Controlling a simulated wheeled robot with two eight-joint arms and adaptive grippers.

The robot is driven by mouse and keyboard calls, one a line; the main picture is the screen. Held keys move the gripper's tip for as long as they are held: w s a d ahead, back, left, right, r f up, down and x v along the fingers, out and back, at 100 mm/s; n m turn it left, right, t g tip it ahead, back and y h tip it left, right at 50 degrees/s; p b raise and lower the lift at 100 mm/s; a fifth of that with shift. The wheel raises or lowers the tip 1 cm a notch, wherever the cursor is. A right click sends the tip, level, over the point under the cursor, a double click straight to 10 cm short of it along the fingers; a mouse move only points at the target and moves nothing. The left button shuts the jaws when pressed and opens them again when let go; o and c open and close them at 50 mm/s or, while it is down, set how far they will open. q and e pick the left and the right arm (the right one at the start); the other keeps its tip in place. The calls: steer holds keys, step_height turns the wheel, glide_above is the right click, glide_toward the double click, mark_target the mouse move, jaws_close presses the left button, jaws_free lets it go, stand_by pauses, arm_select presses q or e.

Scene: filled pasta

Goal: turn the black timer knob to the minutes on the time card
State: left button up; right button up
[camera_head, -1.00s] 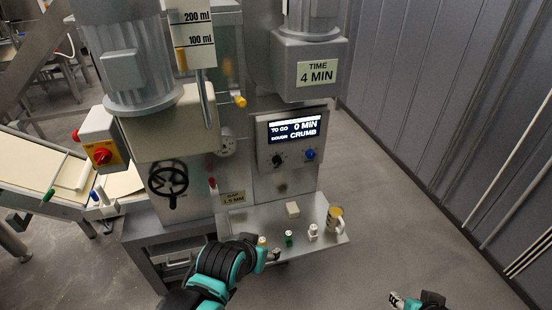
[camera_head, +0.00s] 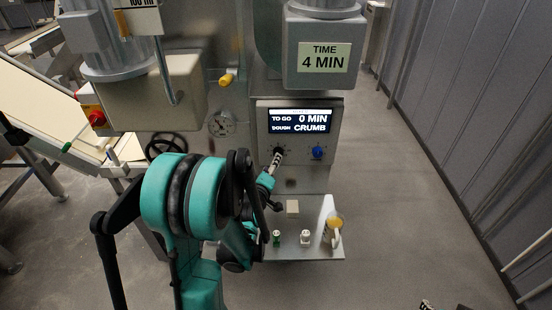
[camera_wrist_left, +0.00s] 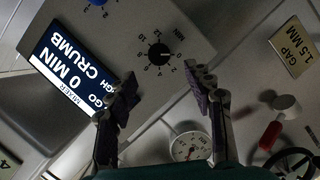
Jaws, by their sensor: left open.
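The time card (camera_head: 325,57) reads TIME 4 MIN. The display (camera_head: 300,121) reads TO GO 0 MIN, DOUGH CRUMB. The black timer knob (camera_wrist_left: 158,51) sits on a numbered minute dial in the left wrist view; its exact pointer setting is too small to read surely. My left gripper (camera_head: 276,161) is at the black knob in the head view and covers much of it. In the left wrist view my left gripper (camera_wrist_left: 164,84) is open, its two fingers apart with nothing between them; the knob shows beyond the fingertips. Only a tip of my right gripper (camera_head: 426,305) shows at the bottom edge.
A blue knob (camera_head: 317,152) is right of the black one. Below, a shelf (camera_head: 305,254) holds a pale block (camera_head: 292,208), small bottles and a yellow-filled mug (camera_head: 333,228). A gauge (camera_head: 221,123) and handwheel are at left. The floor at right is clear.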

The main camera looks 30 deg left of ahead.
arm_select(q)
steer(key=b+x, duration=0.1)
steer(key=x, duration=0.6)
steer(key=shift+d, duration=0.15)
steer(key=c, duration=1.2)
